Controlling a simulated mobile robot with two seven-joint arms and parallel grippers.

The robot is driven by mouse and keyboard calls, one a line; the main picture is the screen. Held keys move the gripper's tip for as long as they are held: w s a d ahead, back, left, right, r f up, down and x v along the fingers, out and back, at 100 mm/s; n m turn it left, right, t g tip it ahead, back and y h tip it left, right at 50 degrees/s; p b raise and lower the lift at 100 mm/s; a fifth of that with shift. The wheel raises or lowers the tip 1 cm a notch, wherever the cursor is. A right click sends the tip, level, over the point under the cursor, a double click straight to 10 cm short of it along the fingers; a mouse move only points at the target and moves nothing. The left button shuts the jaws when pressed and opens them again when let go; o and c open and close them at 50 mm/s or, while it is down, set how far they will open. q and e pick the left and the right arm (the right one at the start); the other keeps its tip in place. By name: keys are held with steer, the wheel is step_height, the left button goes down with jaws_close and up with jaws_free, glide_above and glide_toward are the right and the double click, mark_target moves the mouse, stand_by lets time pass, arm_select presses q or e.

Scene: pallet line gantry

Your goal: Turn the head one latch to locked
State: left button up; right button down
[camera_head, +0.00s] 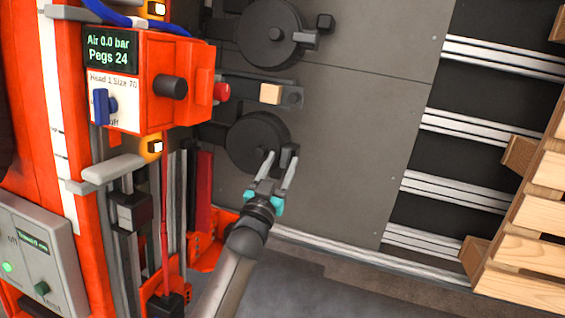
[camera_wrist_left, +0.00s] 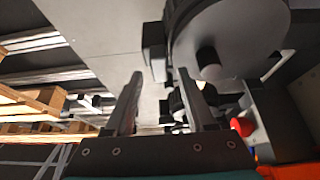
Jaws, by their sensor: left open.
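The lower dark round head (camera_head: 257,141) is mounted on the grey wall panel. A small dark block, which looks like its latch (camera_head: 288,154), sits at its right edge; I cannot tell its locked state. My left gripper (camera_head: 283,159) is open, with its fingertips on either side of this block; I cannot tell whether they touch it. In the left wrist view the round head (camera_wrist_left: 238,38) is beyond the right finger, and the dark block (camera_wrist_left: 154,52) shows ahead of the gap between the fingers (camera_wrist_left: 158,72). My right gripper is not in view.
Above are a tan block (camera_head: 270,94) and another round head (camera_head: 268,35). Wooden pallets (camera_head: 530,225) are at right. The panel between is clear.

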arm_select(q)
steer(key=shift+w+d, duration=0.2)
steer(key=shift+w, duration=0.35)
steer(key=shift+c, duration=0.3)
jaws_close()
